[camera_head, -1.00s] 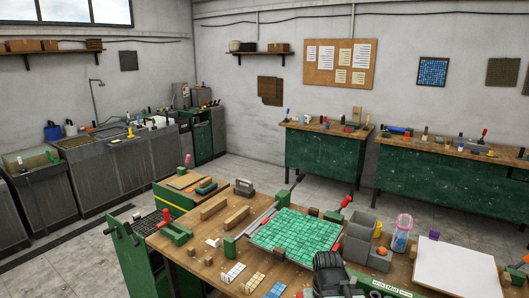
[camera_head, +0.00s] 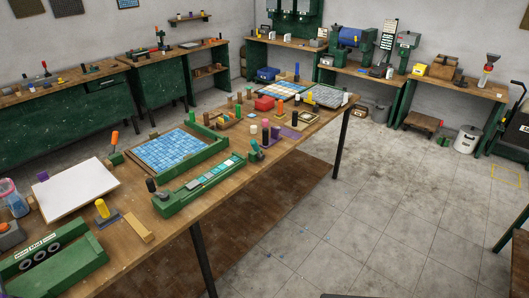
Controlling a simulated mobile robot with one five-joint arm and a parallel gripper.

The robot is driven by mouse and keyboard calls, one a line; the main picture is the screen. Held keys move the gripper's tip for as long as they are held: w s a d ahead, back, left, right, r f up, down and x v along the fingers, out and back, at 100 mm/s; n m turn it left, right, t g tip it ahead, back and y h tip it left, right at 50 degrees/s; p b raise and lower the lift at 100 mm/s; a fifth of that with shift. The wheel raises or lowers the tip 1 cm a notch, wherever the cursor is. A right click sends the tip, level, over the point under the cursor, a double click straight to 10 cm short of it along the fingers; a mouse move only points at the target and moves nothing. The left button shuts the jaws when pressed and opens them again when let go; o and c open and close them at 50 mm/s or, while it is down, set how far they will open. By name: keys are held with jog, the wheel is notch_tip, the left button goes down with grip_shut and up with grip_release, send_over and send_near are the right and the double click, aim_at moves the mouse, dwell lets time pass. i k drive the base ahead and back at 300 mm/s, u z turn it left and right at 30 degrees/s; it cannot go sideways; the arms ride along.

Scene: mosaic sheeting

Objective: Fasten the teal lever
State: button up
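I cannot single out a teal lever with certainty. A small dark blue or teal handle (camera_head: 256,148) stands at the far right end of a long green fixture (camera_head: 205,184) holding a row of pale and teal tiles. A black-knobbed lever (camera_head: 151,187) stands at that fixture's near left end. Behind it, a green frame (camera_head: 213,152) borders a blue mosaic sheet (camera_head: 170,151), with an orange-handled lever (camera_head: 115,139) at its left and a green-topped post (camera_head: 191,117) at its back. Whether any lever is fastened is too small to tell. My gripper is not in view.
The long wooden bench (camera_head: 185,222) also carries a white board (camera_head: 78,187), a yellow-handled tool (camera_head: 102,208), a wooden block (camera_head: 138,228) and a green fixture with round dials (camera_head: 45,262). Open tiled floor (camera_head: 340,235) lies to the right of the bench.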

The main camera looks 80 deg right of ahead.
aim_at(253, 143)
jog(key=z, duration=3.85)
jog(key=k, duration=1.1)
jog(key=u, duration=0.8)
jog(key=i, duration=1)
jog(key=u, duration=0.35)
